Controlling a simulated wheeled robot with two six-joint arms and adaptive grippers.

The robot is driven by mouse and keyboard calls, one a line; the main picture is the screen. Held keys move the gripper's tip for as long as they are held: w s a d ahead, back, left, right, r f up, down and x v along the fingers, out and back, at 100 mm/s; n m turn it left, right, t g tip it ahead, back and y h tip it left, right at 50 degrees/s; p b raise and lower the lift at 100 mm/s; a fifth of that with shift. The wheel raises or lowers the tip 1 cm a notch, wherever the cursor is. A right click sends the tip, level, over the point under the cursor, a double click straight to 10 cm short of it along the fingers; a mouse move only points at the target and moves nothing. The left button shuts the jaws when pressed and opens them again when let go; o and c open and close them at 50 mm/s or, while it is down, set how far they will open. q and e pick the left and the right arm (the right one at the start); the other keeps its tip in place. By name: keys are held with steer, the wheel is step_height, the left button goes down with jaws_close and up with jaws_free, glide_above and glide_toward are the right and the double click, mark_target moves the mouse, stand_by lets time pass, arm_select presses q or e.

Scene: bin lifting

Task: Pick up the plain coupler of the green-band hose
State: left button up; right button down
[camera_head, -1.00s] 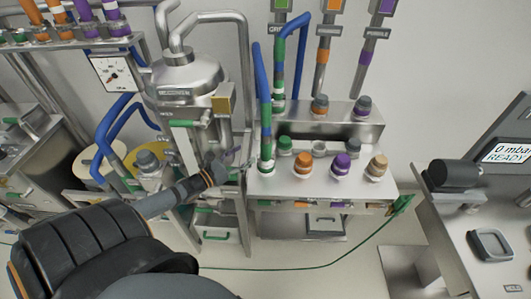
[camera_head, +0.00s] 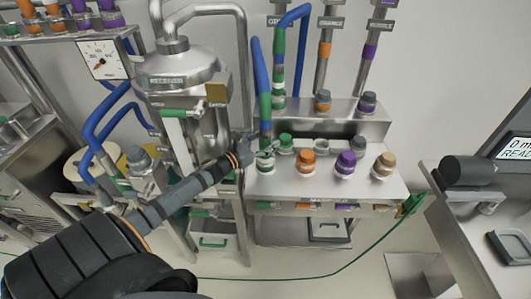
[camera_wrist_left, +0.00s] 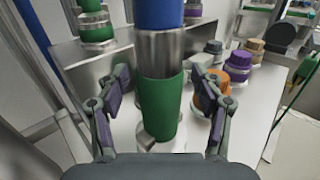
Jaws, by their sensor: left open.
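A blue hose (camera_head: 257,60) with a green band (camera_head: 265,108) stands upright at the left front of the steel bench. In the left wrist view its metal sleeve (camera_wrist_left: 160,55) and green band (camera_wrist_left: 162,105) are between my fingers, and a small metal lever-like part (camera_wrist_left: 146,137) shows at its foot. My left gripper (camera_head: 263,145) is open at the lower part of this hose. In the left wrist view my left gripper (camera_wrist_left: 160,80) has one finger on each side, with gaps visible. I cannot tell whether this end is the plain coupler. My right gripper is not in view.
Another blue hose (camera_head: 296,18) rises behind on the raised step. A steel vessel (camera_head: 182,75) stands left of the bench.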

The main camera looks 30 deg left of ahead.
arm_select(q)
steer(key=shift+w, duration=0.1)
steer(key=shift+c, duration=0.2)
jaws_close()
steer(key=shift+r, duration=0.1)
